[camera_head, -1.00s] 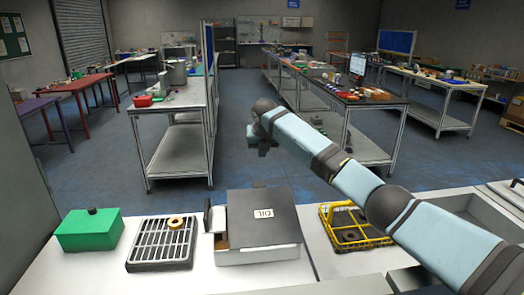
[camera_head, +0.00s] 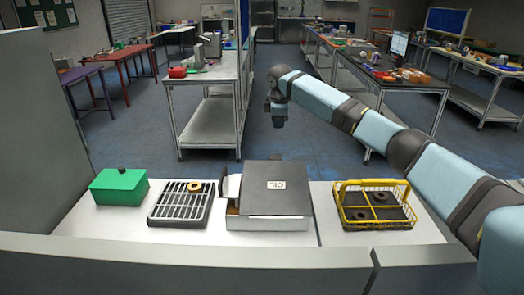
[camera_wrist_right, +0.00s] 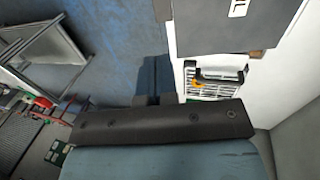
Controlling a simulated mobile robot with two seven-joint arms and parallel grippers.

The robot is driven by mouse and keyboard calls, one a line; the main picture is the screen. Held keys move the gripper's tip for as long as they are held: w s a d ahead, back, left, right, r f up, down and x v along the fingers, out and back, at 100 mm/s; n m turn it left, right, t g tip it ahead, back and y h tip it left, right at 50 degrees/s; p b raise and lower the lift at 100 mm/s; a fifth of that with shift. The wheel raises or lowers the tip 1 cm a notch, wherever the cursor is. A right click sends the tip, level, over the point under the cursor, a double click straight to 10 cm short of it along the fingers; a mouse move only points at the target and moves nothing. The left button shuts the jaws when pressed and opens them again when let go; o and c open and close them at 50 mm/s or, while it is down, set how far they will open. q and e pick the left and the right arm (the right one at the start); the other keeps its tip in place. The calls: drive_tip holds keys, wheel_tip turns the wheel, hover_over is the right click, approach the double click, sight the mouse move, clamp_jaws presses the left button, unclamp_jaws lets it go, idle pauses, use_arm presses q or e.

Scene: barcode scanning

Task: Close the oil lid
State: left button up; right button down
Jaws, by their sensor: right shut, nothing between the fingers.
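The oil box (camera_head: 268,223) is a pale box on the counter with a dark grey lid (camera_head: 265,198) marked OIL. The lid lies over the box top; I cannot tell whether it is fully down. The lid also shows at the top of the right wrist view (camera_wrist_right: 215,28). My right gripper (camera_head: 277,155) hangs beyond the back edge of the box, apart from the lid as far as I can see. In the right wrist view its fingers (camera_wrist_right: 153,78) are together and empty. My left gripper is not in view.
Left of the box are a grey rack (camera_head: 178,212) with a tan ring (camera_head: 195,187) on it and a green box (camera_head: 118,188). A yellow wire basket (camera_head: 340,203) with dark round parts stands to the right. Open floor lies behind the counter.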

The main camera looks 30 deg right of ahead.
sight(277, 156)
drive_tip(key=p+x, duration=0.1)
drive_tip(key=x, duration=1.2)
drive_tip(key=shift+f, duration=0.15)
drive_tip(key=shift+w+f, duration=0.1)
drive_tip(key=shift+f, duration=0.25)
